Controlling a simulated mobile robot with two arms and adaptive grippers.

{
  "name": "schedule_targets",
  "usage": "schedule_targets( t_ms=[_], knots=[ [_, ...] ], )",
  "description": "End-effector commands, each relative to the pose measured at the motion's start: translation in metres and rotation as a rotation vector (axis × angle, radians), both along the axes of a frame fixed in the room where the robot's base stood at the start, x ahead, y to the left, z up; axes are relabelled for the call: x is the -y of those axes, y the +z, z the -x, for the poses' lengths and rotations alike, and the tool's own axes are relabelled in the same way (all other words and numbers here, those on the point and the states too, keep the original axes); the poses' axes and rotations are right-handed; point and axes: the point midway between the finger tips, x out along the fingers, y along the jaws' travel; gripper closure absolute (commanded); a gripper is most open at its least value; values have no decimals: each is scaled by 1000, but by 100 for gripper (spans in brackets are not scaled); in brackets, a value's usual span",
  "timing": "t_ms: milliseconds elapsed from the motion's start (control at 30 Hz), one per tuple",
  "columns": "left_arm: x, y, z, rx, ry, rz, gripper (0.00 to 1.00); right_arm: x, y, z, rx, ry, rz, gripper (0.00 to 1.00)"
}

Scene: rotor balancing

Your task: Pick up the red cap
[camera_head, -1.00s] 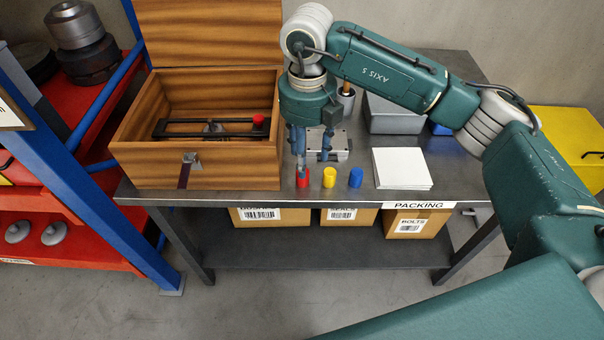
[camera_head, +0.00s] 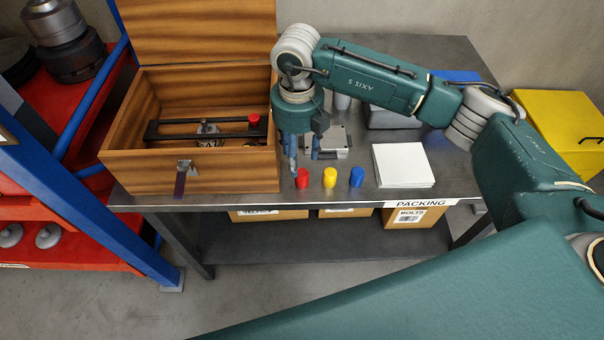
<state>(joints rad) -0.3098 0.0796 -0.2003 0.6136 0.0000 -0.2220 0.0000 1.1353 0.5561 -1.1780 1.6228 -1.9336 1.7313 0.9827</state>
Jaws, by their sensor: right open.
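The red cap (camera_head: 303,179) stands on the table near its front edge, just right of the wooden box, left of a yellow cap (camera_head: 329,178) and a blue cap (camera_head: 357,177). My right gripper (camera_head: 303,160) is open and points down, just behind and above the red cap in the picture. One fingertip shows close to the cap's upper left. No cap is between the fingers, and the red cap shows whole. My left gripper is not in view. Another red piece (camera_head: 254,120) sits on a black bar inside the box.
The open wooden box (camera_head: 190,170) stands close left of my gripper. A white square stack (camera_head: 402,165) lies right of the caps. A grey metal block (camera_head: 328,143) is behind them. The table's front strip (camera_head: 300,196) near the caps is narrow.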

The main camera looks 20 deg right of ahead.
Motion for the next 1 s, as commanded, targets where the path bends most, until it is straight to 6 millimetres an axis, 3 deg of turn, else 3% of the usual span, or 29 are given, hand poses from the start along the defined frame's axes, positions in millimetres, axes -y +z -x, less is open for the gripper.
schedule_targets(
  t_ms=[233,400,667,833,1000],
  knots=[
    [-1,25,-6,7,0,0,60,9,-28,6,-6,-2,2,51],
    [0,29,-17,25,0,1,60,7,-49,5,-2,0,0,51],
    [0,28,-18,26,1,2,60,7,-53,4,1,0,0,51],
    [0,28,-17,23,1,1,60,7,-53,4,0,0,0,85],
    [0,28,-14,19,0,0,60,7,-52,4,0,0,0,87]
  ],
)
